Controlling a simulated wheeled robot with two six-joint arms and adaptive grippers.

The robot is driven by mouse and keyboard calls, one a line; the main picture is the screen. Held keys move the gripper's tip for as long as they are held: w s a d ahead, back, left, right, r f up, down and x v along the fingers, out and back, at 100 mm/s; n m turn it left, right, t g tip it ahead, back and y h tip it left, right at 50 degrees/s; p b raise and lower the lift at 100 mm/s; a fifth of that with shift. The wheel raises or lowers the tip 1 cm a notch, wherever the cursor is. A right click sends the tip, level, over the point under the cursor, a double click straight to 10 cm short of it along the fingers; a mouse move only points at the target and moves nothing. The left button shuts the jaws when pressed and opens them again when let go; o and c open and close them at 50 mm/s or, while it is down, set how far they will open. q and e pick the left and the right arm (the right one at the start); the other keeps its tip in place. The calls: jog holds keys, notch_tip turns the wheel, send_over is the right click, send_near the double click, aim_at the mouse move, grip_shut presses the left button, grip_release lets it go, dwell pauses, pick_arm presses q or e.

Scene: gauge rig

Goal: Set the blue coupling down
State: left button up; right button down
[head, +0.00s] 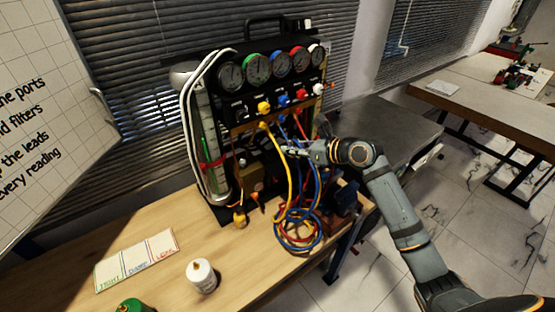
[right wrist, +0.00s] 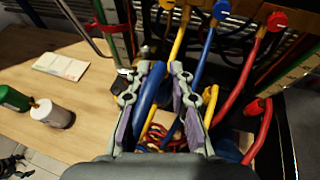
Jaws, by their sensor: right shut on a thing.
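My right gripper (head: 296,150) reaches in from the right in front of the gauge rig (head: 257,98). In the right wrist view its fingers (right wrist: 168,78) are closed in around the blue hose (right wrist: 151,88), at the blue coupling's end. The coupling itself is mostly hidden by the fingers, so its tilt cannot be told. The blue hose (head: 318,185) hangs into a coil with red and yellow hoses on the bench. A blue fitting (head: 284,101) sits on the rig's panel between yellow and red ones. My left gripper is not in view.
A sectioned label card (head: 137,259), a white canister (head: 202,276) and a green canister (head: 131,307) are on the wooden bench (head: 100,235). Bare bench lies between card and rig. Loose hoses crowd the rig's front. A whiteboard (head: 50,110) stands at left.

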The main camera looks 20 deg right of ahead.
send_over(277, 169)
jog(key=f, duration=0.3)
jog(key=f+p, duration=0.1)
jog(key=f, duration=0.1)
jog(key=shift+s+d+f, duration=0.15)
jog(key=shift+s+f, duration=0.1)
jog(key=shift+s, duration=0.05)
jog(key=shift+w+f, duration=0.15)
jog(key=shift+f, duration=0.05)
jog(key=shift+w+f, duration=0.15)
jog(key=shift+f, duration=0.15)
notch_tip(277, 169, down, 2)
jog(key=shift+f+p, duration=0.25)
jog(key=shift+p, duration=0.3)
jog(key=shift+a+f, duration=0.2)
jog(key=shift+f, duration=0.05)
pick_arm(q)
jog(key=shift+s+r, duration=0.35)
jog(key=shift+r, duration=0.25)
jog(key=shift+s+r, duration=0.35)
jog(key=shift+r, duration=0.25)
pick_arm(e)
jog(key=shift+f, duration=0.2)
jog(key=c, duration=1.2)
grip_release()
jog(key=shift+d+r, duration=0.1)
